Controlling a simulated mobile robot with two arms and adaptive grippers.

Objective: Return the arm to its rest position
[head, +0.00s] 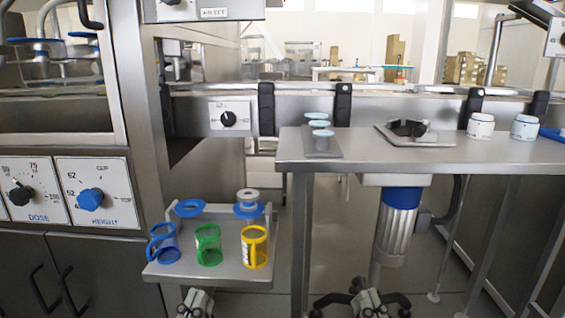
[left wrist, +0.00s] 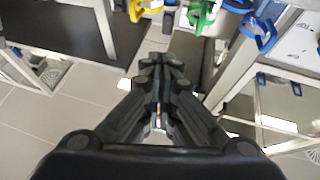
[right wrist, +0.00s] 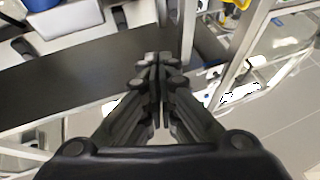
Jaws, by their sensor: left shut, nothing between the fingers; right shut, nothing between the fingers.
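My left gripper (head: 196,303) shows at the bottom edge of the head view, below the small shelf with the coloured cups. It also shows in the left wrist view (left wrist: 158,66), with its fingers together and nothing between them. My right gripper (head: 368,302) is at the bottom edge of the head view, below the table and near the foot of a black-legged stool. In the right wrist view (right wrist: 156,62) its fingers are together and empty. Most of both arms is out of the head view.
A metal shelf (head: 190,273) holds a blue cup (head: 163,244), a green cup (head: 208,244) and a yellow cup (head: 254,246). A steel table (head: 380,158) carries two white jars (head: 480,126). A panel with a blue knob (head: 89,199) stands at left. Open floor shows between shelf and table.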

